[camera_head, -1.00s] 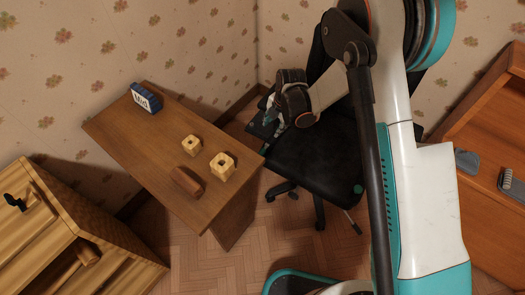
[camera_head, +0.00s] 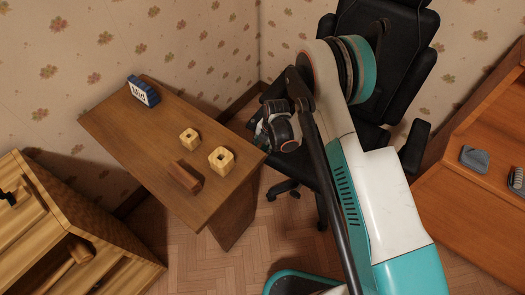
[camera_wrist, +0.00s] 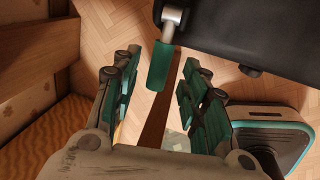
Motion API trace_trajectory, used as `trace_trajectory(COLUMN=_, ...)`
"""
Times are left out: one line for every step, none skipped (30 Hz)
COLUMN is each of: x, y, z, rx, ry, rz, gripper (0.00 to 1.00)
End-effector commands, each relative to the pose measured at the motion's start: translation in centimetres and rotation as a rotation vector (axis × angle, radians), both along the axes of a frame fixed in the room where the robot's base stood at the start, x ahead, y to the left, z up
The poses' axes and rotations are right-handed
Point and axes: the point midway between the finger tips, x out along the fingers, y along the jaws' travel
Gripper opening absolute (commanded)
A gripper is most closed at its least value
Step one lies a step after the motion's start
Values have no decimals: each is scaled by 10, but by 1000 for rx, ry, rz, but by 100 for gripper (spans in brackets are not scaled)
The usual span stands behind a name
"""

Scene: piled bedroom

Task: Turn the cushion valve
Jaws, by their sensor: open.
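The black office chair (camera_head: 418,70) stands behind my arm in the head view; its seat is mostly hidden there. In the wrist view the dark seat cushion (camera_wrist: 245,32) fills the upper right. A teal cylindrical valve handle (camera_wrist: 160,68) hangs from a short metal shaft on the seat's edge. My gripper (camera_wrist: 157,78) is open, with one teal-padded finger on each side of the handle in the picture. I cannot tell whether either finger touches it or how deep it sits between them. In the head view my gripper (camera_head: 260,127) is partly hidden by my wrist.
A wooden desk (camera_head: 150,150) with a blue calendar block (camera_head: 143,91), two yellow cubes (camera_head: 221,160) and a brown block (camera_head: 186,176) stands left of the chair. A wooden cabinet (camera_head: 85,245) is at lower left, an orange-brown shelf unit (camera_head: 450,215) at right. Parquet floor (camera_head: 225,262) shows between.

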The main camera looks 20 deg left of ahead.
Motion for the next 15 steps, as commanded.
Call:
trace_trajectory(x=0, y=1, z=-10, rx=0, ry=0, rz=0, gripper=40)
trace_trajectory(x=1, y=2, z=-13, rx=0, ry=0, rz=0, gripper=40)
trace_trajectory(x=1, y=3, z=-17, rx=0, ry=0, rz=0, gripper=40)
trace_trajectory(x=1, y=3, z=-20, rx=0, ry=0, rz=0, gripper=40)
trace_trajectory(x=1, y=4, z=-22, rx=0, ry=0, rz=0, gripper=40)
trace_trajectory(x=1, y=4, z=-24, rx=0, ry=0, rz=0, gripper=40)
trace_trajectory(x=2, y=5, z=-25, rx=0, ry=0, rz=0, gripper=40)
trace_trajectory(x=2, y=5, z=-26, rx=0, ry=0, rz=0, gripper=40)
trace_trajectory(x=2, y=5, z=-27, rx=0, ry=0, rz=0, gripper=40)
trace_trajectory(x=2, y=5, z=-28, rx=0, ry=0, rz=0, gripper=40)
trace_trajectory(x=2, y=5, z=-28, rx=0, ry=0, rz=0, gripper=40)
trace_trajectory(x=2, y=5, z=-28, rx=0, ry=0, rz=0, gripper=40)
trace_trajectory(x=2, y=5, z=-28, rx=0, ry=0, rz=-1, gripper=40)
trace_trajectory(x=2, y=5, z=-28, rx=0, ry=0, rz=-1, gripper=40)
trace_trajectory(x=2, y=5, z=-28, rx=0, ry=0, rz=-1, gripper=40)
